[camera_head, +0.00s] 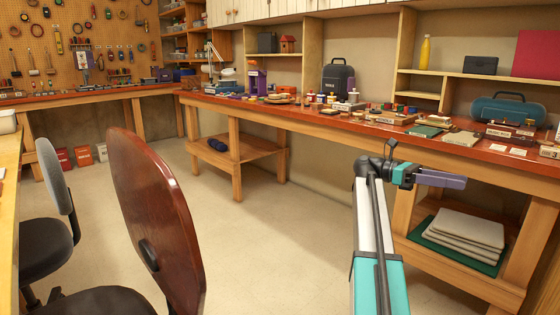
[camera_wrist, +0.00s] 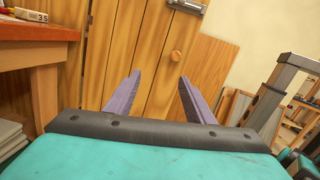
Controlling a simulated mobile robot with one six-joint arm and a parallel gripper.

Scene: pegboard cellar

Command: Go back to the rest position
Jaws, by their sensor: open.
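My gripper (camera_head: 440,179) is at the end of my raised arm, in front of the long workbench at the right of the head view. In the wrist view its two purple fingers (camera_wrist: 158,98) stand well apart with nothing between them. Behind them is a wooden cabinet door (camera_wrist: 160,60) with a round knob. The head view shows the gripper from the side, near the bench's front edge.
The red-topped workbench (camera_head: 330,120) holds many small items, a dark case (camera_head: 338,80) and a teal case (camera_head: 505,108). Folded white cloths (camera_head: 462,228) lie on its lower shelf. A brown round-backed chair (camera_head: 155,215) stands at left. The middle floor (camera_head: 270,240) is clear.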

